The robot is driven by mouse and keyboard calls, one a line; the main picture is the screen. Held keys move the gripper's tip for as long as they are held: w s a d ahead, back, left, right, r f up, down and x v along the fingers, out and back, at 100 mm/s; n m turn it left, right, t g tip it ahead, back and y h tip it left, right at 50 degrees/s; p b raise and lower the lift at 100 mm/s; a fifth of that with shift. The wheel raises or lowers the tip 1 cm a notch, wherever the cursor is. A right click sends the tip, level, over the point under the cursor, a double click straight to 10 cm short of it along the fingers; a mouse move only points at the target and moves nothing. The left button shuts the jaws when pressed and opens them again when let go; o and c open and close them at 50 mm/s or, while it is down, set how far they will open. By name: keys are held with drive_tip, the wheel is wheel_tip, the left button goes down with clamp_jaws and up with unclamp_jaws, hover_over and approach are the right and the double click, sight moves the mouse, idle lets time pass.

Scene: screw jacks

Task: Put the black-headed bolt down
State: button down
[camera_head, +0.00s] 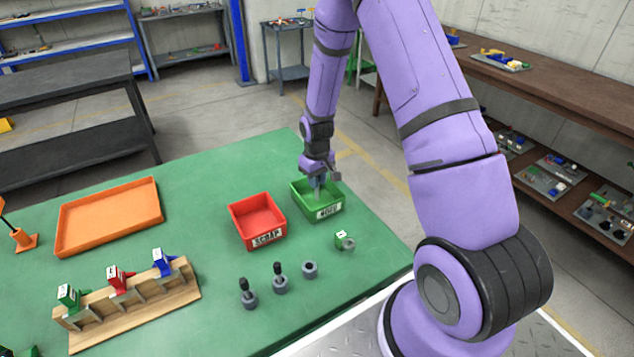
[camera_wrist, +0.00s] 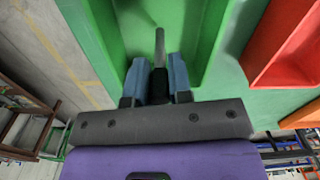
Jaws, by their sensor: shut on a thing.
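My gripper (camera_head: 320,184) reaches down over the green bin (camera_head: 327,211), whose label seems to read GOOD. In the wrist view its two blue fingers (camera_wrist: 159,78) are closed around the black-headed bolt. The bolt's black head (camera_wrist: 158,88) sits between the fingers, and its grey shank (camera_wrist: 160,45) sticks out past the fingertips, over the bin's green interior (camera_wrist: 185,30). In the head view the bolt is too small to make out. I cannot tell whether the shank touches the bin floor.
A red SCRAP bin (camera_head: 257,221) stands left of the green bin. In front are two black-topped jacks (camera_head: 249,294) (camera_head: 280,279), a grey ring (camera_head: 310,269) and a small green-and-grey part (camera_head: 345,241). An orange tray (camera_head: 108,216) and a wooden rack (camera_head: 135,305) are at left.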

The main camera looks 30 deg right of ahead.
drive_tip(key=shift+f, duration=0.6)
drive_tip(key=c, duration=1)
unclamp_jaws()
drive_tip(key=shift+f, duration=0.1)
drive_tip(key=shift+c, duration=0.2)
wheel_tip(320, 180, up, 13)
drive_tip(key=shift+f, duration=0.1)
drive_tip(key=s+a+r+t, duration=0.15)
drive_tip(key=s+r, duration=0.35)
drive_tip(key=r, duration=0.5)
drive_tip(key=s+a+r+t, duration=0.15)
drive_tip(key=s+r, duration=0.35)
drive_tip(key=r, duration=0.5)
drive_tip(key=s+a+r+m+t, duration=0.1)
drive_tip(key=s+r, duration=0.4)
drive_tip(key=s, duration=0.5)
drive_tip(key=s+a+r+t, duration=0.1)
drive_tip(key=s+a+r, duration=0.2)
drive_tip(key=s, duration=0.7)
wheel_tip(320, 180, up, 2)
drive_tip(key=shift+s+m, duration=0.3)
drive_tip(key=shift+m, duration=0.1)
